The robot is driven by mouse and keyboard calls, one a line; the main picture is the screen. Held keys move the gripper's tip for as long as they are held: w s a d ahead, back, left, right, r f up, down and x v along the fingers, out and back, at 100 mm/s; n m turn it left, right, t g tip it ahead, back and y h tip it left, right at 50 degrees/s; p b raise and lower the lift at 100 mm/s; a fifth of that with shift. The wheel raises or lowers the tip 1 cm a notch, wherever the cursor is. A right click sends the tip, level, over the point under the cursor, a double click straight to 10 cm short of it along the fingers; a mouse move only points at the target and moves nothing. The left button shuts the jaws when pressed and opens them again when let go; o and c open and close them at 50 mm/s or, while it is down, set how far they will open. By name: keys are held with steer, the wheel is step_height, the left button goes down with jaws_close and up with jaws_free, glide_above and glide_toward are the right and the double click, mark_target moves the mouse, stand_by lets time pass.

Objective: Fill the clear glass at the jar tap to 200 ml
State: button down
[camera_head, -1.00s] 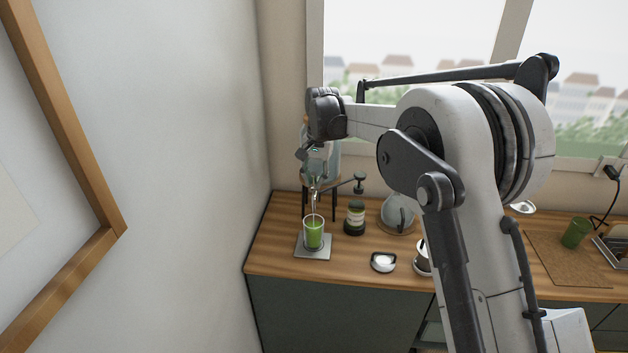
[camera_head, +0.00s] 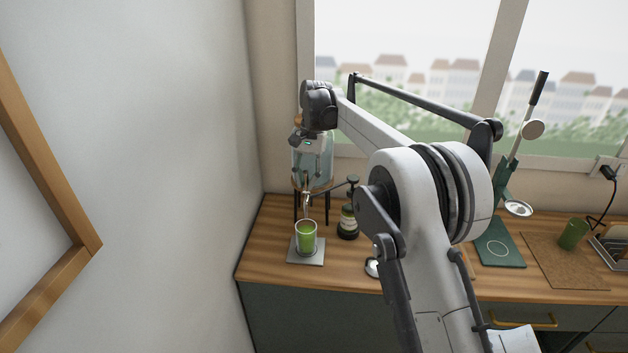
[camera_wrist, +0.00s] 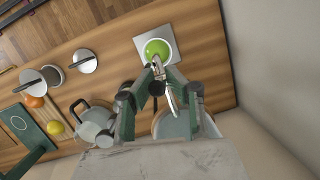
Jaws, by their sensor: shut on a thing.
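The clear glass (camera_head: 306,240) stands upright on a grey square plate (camera_head: 317,262) below the jar tap (camera_head: 307,197), with green inside to somewhat below its rim. From above, its green inside (camera_wrist: 157,50) shows in the wrist view. The clear jar (camera_head: 318,170) stands on a dark-legged stand against the back wall. My gripper (camera_wrist: 159,74) reaches down in front of the jar and is shut at the tap, apparently on its handle. The exact contact is small and partly hidden by the fingers. I cannot read any level mark on the glass.
A kettle (camera_wrist: 95,122) and small round containers (camera_wrist: 85,61) stand farther along the counter. A green board (camera_head: 500,251) and green glass (camera_head: 573,234) are at right. The wall is close on the left.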

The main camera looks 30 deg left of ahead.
steer(key=c, duration=1.7)
jaws_free()
steer(key=shift+c, duration=0.2)
steer(key=shift+r, duration=0.1)
steer(key=v, duration=0.7)
steer(key=shift+r, duration=0.2)
